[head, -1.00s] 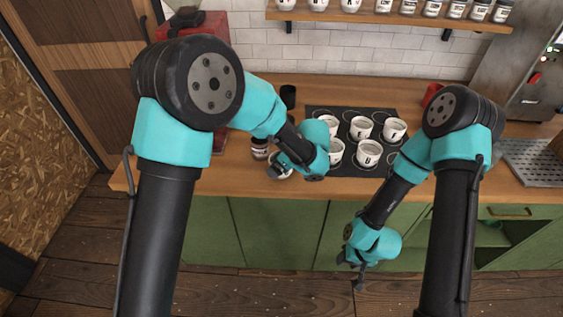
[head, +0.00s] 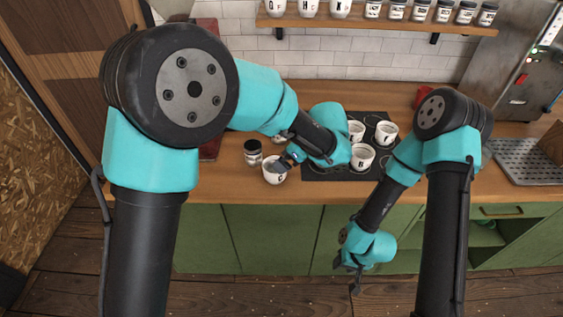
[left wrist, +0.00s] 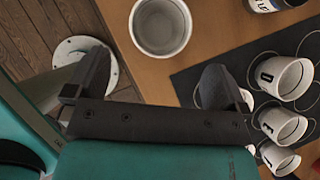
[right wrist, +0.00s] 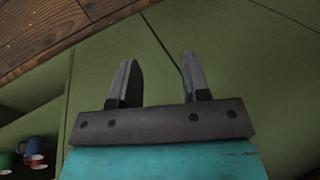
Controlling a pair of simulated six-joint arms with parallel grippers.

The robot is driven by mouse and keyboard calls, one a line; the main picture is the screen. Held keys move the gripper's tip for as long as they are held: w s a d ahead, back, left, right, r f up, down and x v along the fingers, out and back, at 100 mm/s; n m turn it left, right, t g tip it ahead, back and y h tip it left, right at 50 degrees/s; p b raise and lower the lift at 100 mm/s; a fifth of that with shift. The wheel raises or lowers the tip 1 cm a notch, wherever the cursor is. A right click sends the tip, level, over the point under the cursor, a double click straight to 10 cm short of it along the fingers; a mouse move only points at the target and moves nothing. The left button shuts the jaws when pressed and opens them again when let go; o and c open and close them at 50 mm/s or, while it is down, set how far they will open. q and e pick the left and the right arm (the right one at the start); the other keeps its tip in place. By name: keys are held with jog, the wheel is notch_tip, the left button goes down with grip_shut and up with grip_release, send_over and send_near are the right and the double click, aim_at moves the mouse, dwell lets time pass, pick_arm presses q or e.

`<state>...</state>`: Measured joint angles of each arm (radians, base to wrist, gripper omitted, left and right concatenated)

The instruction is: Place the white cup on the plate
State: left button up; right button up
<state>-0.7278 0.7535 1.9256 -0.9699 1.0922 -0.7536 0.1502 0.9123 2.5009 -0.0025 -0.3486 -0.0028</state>
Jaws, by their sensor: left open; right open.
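The white cup (head: 275,172) stands upright on the wooden counter near its front edge. It looks empty in the left wrist view (left wrist: 160,50). My left gripper (head: 290,160) is open just above and behind it. In its wrist view the cup shows beyond the gap between the fingers (left wrist: 155,82). The only plate-like thing I see is a black slab with ring marks (head: 322,175), bearing several other white lettered cups (head: 362,157). My left arm hides part of it. My right gripper (head: 353,279) is open and empty, low before the green cabinets (right wrist: 155,78).
A dark-lidded jar (head: 253,154) stands just behind and left of the cup. A wall shelf (head: 370,22) holds more cups and jars. A metal drip tray (head: 525,160) lies at the right. Mugs (right wrist: 36,147) sit in an open cabinet.

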pick_arm(q)
jog(key=v, duration=0.2)
jog(key=shift+s+d+r, duration=0.1)
jog(key=shift+d+r, duration=0.05)
jog(key=shift+r, duration=0.1)
pick_arm(e)
jog(key=shift+o, duration=0.3)
